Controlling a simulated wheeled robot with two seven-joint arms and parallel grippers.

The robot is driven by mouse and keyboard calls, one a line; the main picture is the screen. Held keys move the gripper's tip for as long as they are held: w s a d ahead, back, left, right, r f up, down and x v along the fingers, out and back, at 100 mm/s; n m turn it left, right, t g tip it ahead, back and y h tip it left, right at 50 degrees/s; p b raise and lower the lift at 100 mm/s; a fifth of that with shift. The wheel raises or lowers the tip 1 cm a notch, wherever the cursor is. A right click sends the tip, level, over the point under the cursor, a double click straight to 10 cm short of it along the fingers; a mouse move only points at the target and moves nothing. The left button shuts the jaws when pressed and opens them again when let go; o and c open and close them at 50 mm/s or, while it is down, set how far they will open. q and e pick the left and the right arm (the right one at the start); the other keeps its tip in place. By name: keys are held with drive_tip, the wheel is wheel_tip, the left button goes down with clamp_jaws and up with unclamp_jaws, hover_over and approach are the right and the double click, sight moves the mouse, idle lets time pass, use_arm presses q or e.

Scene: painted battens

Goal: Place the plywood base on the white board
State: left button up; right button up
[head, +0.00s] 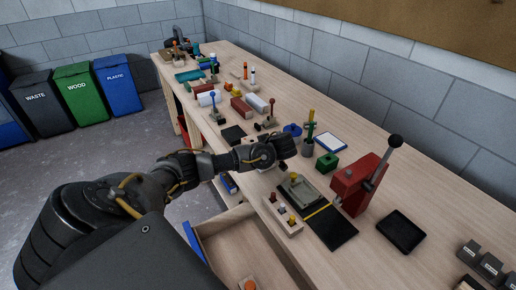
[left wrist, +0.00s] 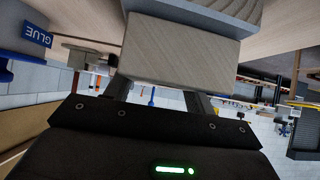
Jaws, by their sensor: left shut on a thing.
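My left gripper (head: 287,149) reaches in from the left over the workbench. In the left wrist view, its two fingers (left wrist: 158,98) are shut on a pale wooden block with visible grain, which looks like the plywood base (left wrist: 180,48). In the head view the gripper and wrist hide this piece. A white board with a blue edge (head: 331,142) lies flat on the bench, to the right of the gripper and apart from it. My right gripper is not in view.
An open drawer (head: 240,246) juts out below. Several parts crowd the bench's far end.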

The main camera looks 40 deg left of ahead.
use_arm(q)
drive_tip(key=o, duration=1.1)
drive_tip(key=shift+w+f, duration=0.1)
drive_tip(key=shift+f, duration=0.05)
